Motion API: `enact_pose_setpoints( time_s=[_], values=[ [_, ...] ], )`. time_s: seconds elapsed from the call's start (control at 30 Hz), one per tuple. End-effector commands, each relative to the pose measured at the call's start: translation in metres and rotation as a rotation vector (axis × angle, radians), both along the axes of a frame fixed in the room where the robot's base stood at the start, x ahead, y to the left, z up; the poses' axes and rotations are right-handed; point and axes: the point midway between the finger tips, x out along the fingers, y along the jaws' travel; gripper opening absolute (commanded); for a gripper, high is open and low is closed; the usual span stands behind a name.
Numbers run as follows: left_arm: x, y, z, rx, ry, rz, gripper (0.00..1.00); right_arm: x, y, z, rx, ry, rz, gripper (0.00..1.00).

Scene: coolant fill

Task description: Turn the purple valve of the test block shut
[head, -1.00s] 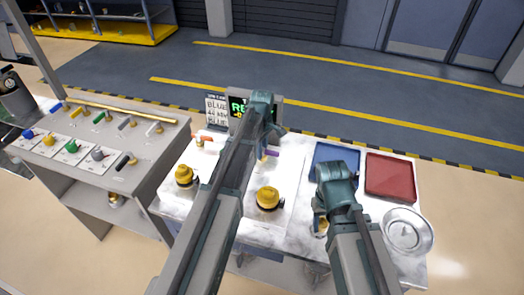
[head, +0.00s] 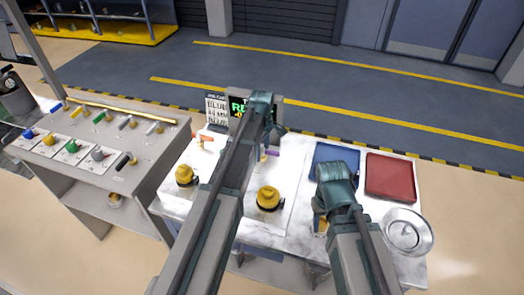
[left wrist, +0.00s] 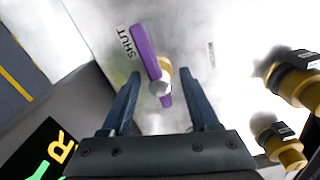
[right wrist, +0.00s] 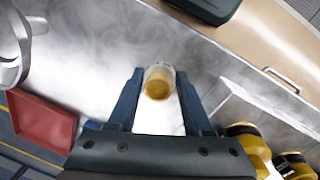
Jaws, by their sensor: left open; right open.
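The purple valve handle (left wrist: 150,55) of the test block shows in the left wrist view, with a pale round cap on its brass stem. Its longer end lies close beside the printed SHUT label (left wrist: 125,42). A second small label (left wrist: 211,54) to the right is too small to read. My left gripper (left wrist: 163,83) is open, its fingers on either side of the handle's lower end, with no contact visible. In the head view the purple handle (head: 271,154) is partly hidden by my left arm. My right gripper (right wrist: 158,92) is open around or above a cup of amber liquid (right wrist: 158,82).
An orange handle (head: 203,138) and yellow-capped fittings (head: 268,198) stand on the white table. A lit display (head: 238,106) stands behind. A blue tray (head: 336,153), red tray (head: 390,178) and metal dish (head: 408,232) lie right. A grey valve bench (head: 85,135) stands left.

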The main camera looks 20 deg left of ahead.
Motion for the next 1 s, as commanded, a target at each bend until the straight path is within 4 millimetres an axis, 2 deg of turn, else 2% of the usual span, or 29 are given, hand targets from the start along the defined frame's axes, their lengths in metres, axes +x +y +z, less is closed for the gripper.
enact_pose_setpoints(
  time_s=[0.17, 0.37, 0.57, 1.0],
  values=[
    [0.000, 0.000, 0.002, 0.000, 0.000, 0.000, 0.61, 0.000, 0.000, 0.002, 0.000, 0.000, 0.000, 0.50],
    [0.000, 0.000, 0.013, 0.000, 0.000, -0.001, 0.61, 0.000, 0.000, 0.013, 0.000, 0.000, 0.000, 0.50],
    [0.000, 0.000, 0.037, 0.000, 0.000, -0.001, 0.61, 0.000, 0.000, 0.037, 0.000, 0.000, 0.000, 0.50],
    [0.000, 0.000, 0.106, 0.000, 0.000, 0.000, 0.61, 0.000, 0.000, 0.106, 0.000, 0.000, 0.000, 0.50]
  ],
)
